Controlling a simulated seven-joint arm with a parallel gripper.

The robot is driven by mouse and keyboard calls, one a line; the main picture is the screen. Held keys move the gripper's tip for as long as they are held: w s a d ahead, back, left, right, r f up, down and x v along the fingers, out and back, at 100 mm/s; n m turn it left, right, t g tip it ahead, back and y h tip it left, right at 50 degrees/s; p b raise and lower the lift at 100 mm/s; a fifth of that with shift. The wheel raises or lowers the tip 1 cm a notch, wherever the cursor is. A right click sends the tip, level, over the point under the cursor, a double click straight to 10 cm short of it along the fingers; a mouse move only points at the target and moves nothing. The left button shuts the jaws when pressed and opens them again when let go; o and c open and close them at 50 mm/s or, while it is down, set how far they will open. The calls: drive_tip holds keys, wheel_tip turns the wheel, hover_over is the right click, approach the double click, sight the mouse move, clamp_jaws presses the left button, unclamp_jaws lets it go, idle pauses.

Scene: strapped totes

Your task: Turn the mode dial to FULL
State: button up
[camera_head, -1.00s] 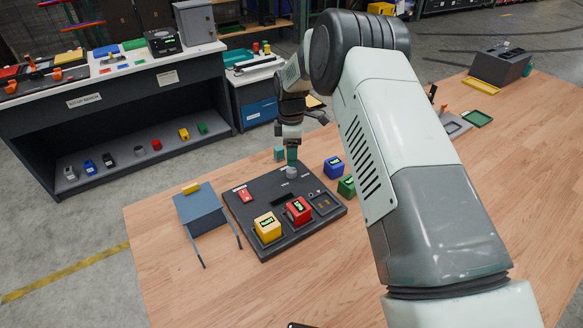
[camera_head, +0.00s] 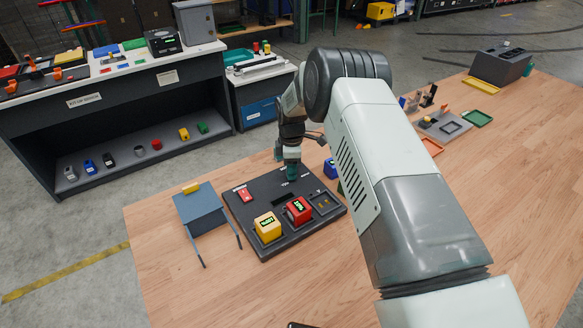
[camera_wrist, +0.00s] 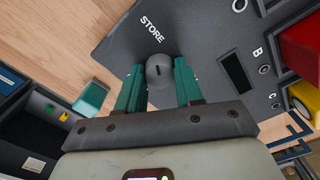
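The mode dial is a round grey knob with a dark mark on top, centred in the wrist view (camera_wrist: 160,70), on a dark panel (camera_head: 262,193). The word STORE (camera_wrist: 151,28) is printed beside it; I cannot read FULL anywhere. My gripper (camera_head: 291,175) is down at the panel's far end, and it hides the dial in the head view. In the wrist view its two teal fingers (camera_wrist: 160,82) stand on either side of the knob, very close to it. I cannot tell whether they touch or press it.

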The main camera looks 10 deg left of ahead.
drive_tip(key=c, duration=0.4)
drive_tip(key=shift+m, duration=0.4)
drive_tip(key=m, duration=1)
drive_tip(key=shift+m, duration=0.4)
drive_tip(key=m, duration=1.2)
drive_tip(key=shift+m, duration=0.3)
